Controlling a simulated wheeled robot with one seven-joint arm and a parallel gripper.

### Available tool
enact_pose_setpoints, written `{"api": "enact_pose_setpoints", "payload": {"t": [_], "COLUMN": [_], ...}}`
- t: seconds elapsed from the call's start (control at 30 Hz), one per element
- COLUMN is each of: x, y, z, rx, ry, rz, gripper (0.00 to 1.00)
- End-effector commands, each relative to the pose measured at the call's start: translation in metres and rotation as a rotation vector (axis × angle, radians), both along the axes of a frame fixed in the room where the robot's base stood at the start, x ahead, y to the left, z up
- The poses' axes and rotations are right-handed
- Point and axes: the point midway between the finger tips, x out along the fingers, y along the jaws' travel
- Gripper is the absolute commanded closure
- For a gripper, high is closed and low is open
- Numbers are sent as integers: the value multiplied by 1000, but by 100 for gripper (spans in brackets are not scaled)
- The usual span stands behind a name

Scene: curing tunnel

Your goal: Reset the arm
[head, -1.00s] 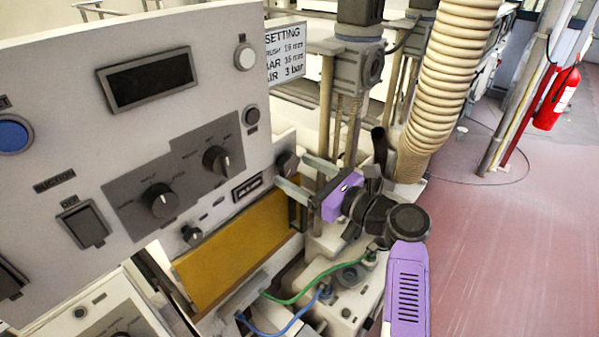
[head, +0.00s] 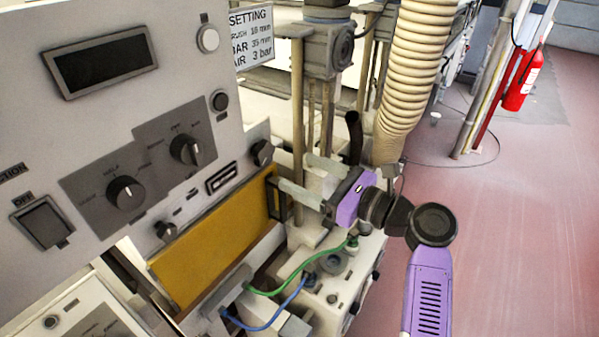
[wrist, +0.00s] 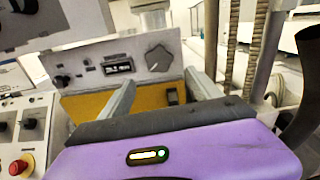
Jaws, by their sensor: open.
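My gripper (head: 303,178) is open and empty in the head view. Its two pale fingers point left toward the right end of the yellow panel (head: 215,245) and its dark handle (head: 277,198). In the wrist view the fingers of my gripper (wrist: 163,97) stand apart with nothing between them. The yellow panel (wrist: 88,105) and the dark handle (wrist: 172,95) lie beyond them. The fingers look apart from the handle, though the exact gap is hard to tell.
A control panel with knobs (head: 125,193) stands at left. A ribbed hose (head: 410,70) and posts (head: 297,110) rise behind my gripper. Green (head: 300,278) and blue (head: 265,322) cables run below it. A red stop button (wrist: 22,165) shows in the wrist view. The floor (head: 530,220) at right is clear.

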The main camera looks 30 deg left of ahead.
Motion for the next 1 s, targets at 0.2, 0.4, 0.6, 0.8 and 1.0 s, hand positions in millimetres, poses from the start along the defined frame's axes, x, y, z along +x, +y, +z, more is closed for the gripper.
{"api": "enact_pose_setpoints", "payload": {"t": [0.2, 0.4, 0.6, 0.8, 1.0], "x": [0, 0, 22, 58, 72], "y": [0, 0, -3, -25, -84], "z": [0, 0, 4, 11, -33], "rx": [0, -1, -23, -151, -407], "ry": [0, -12, -211, -599, -963], "rz": [0, 0, -91, -299, -494], "gripper": [27, 27, 27, 27, 27]}}
